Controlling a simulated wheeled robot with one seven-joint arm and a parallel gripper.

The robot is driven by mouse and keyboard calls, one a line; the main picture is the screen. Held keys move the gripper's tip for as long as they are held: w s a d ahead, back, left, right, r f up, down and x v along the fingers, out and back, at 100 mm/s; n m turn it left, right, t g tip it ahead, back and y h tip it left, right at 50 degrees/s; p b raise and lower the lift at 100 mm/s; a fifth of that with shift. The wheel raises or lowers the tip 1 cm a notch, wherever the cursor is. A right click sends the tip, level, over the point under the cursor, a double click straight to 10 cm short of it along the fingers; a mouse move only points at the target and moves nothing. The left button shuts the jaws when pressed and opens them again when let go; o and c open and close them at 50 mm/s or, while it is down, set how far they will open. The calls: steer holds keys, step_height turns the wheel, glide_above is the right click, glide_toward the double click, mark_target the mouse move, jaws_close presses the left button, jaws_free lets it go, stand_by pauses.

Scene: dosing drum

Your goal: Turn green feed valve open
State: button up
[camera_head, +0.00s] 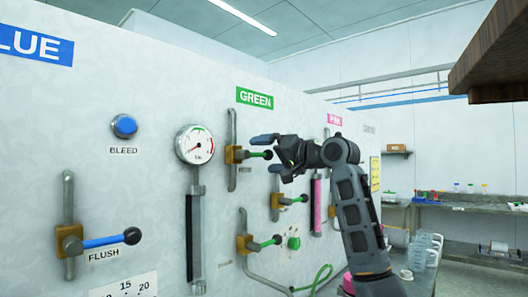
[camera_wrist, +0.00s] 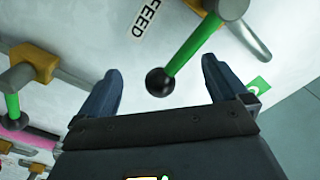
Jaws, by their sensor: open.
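The green feed valve has a green lever (camera_head: 256,154) with a black ball knob (camera_head: 267,155). It sits on a brass body (camera_head: 235,155) on a vertical pipe under the GREEN sign (camera_head: 255,98). The lever points sideways, across the pipe. My gripper (camera_head: 269,153) is open, with one finger above and one below the knob in the head view. In the wrist view the knob (camera_wrist: 160,82) shows between the open fingers of my gripper (camera_wrist: 160,76), with gaps on both sides. The lever (camera_wrist: 192,45) runs up to the right, beside the FEED label (camera_wrist: 145,20).
Another green-lever valve (camera_head: 262,244) sits below, and one more (camera_head: 292,200) to the right, close under my gripper. A gauge (camera_head: 195,145) and the blue flush lever (camera_head: 103,241) are on the left. A wooden shelf (camera_head: 497,55) hangs at upper right.

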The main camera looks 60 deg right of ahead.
steer(key=shift+r, duration=0.1)
steer(key=shift+w+a+r+p, duration=0.1)
steer(key=shift+a+r+p, duration=0.25)
steer(key=shift+p, duration=0.2)
steer(key=shift+a+r+p, duration=0.2)
steer(key=shift+r+p, duration=0.85)
steer(key=shift+r, duration=0.1)
steer(key=shift+r, duration=0.1)
